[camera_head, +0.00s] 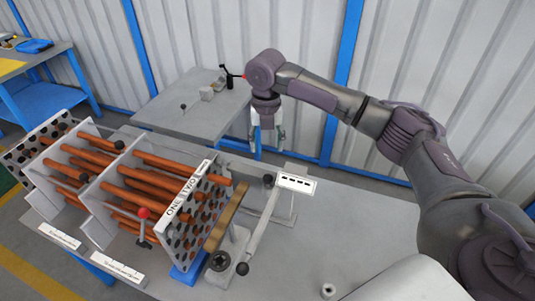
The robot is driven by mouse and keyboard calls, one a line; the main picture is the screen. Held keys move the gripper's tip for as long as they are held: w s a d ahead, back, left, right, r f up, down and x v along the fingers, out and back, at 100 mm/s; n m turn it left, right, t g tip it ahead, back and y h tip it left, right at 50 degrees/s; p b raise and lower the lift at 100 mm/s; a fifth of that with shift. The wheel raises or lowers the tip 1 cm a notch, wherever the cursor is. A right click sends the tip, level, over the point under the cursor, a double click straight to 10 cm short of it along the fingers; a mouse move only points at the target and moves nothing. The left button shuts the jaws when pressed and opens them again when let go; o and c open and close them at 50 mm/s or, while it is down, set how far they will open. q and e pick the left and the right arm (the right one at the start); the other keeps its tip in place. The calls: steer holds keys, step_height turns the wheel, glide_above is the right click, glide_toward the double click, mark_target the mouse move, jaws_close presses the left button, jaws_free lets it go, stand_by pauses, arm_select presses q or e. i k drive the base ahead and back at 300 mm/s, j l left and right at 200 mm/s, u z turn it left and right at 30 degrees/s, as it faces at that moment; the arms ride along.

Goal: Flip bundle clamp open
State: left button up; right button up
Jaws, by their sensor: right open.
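A bundle of copper-coloured tubes (150,178) lies through upright perforated plates at the left of the grey bench. A lever with a red knob (143,213) stands upright at the bundle's near side. A pale bar (259,224) with dark balls near its ends stands right of the bundle. I cannot tell for sure which of these is the bundle clamp. My right gripper (267,141) points down, open and empty, beyond the bench's back edge and apart from the bundle and both levers. My left gripper is out of view.
A second grey table (175,112) behind holds a small block (207,93) and a black fixture (229,78). A labelled stand (296,183) and a small white ring (328,290) are on the main bench. The bench's right part (345,225) is mostly clear.

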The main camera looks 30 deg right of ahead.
mark_target(144, 213)
steer(key=k+j, duration=0.5)
steer(key=k, duration=0.2)
steer(key=k+j, duration=0.45)
steer(key=k, duration=0.2)
